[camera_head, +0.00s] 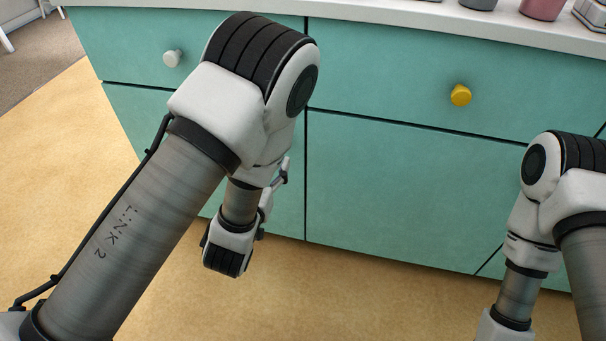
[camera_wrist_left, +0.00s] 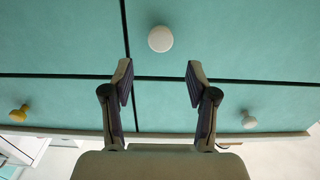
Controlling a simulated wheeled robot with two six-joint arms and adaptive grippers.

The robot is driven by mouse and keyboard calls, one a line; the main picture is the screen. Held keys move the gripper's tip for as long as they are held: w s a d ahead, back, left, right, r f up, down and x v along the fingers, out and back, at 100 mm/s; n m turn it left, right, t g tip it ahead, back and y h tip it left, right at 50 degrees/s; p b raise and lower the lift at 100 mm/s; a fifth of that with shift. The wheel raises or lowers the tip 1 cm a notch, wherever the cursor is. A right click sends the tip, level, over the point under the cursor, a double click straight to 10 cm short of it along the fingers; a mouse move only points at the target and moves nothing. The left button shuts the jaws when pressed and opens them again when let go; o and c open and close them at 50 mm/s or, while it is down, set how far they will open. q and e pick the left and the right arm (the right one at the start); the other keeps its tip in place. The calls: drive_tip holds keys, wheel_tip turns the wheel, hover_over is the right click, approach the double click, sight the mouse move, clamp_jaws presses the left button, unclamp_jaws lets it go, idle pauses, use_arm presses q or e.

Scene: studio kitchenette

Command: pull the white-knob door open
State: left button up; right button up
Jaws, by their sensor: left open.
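The white knob (camera_wrist_left: 160,39) is round and shows in the left wrist view, on the teal lower-left door (camera_head: 288,212). That view is upside down, with the counter at the bottom. The door looks flush with the cabinet front. My left gripper (camera_wrist_left: 160,82) is open and empty. Its two fingers point toward the door, and the knob shows beyond the fingertips, centred between them and apart from them. In the head view my left arm hides the knob and most of the gripper. My right arm is at the right, its gripper outside the frame.
A pale grey knob (camera_head: 172,58) is on the upper-left drawer and a yellow knob (camera_head: 460,95) on the upper-right drawer. A white countertop (camera_head: 400,15) runs above, with a pink container (camera_head: 542,8) at its right. The tan floor before the cabinet looks clear.

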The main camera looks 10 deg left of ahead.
use_arm(q)
drive_tip(key=w+b, duration=0.1)
drive_tip(key=w, duration=0.3)
drive_tip(key=w+f+b, duration=0.1)
drive_tip(key=w, duration=0.2)
drive_tip(key=shift+d+b, duration=0.1)
drive_tip(key=shift+b, duration=0.2)
drive_tip(key=shift+w+r, duration=0.1)
drive_tip(key=shift+w, duration=0.3)
clamp_jaws()
use_arm(e)
wheel_tip(320, 180, down, 4)
drive_tip(key=shift+f, duration=0.1)
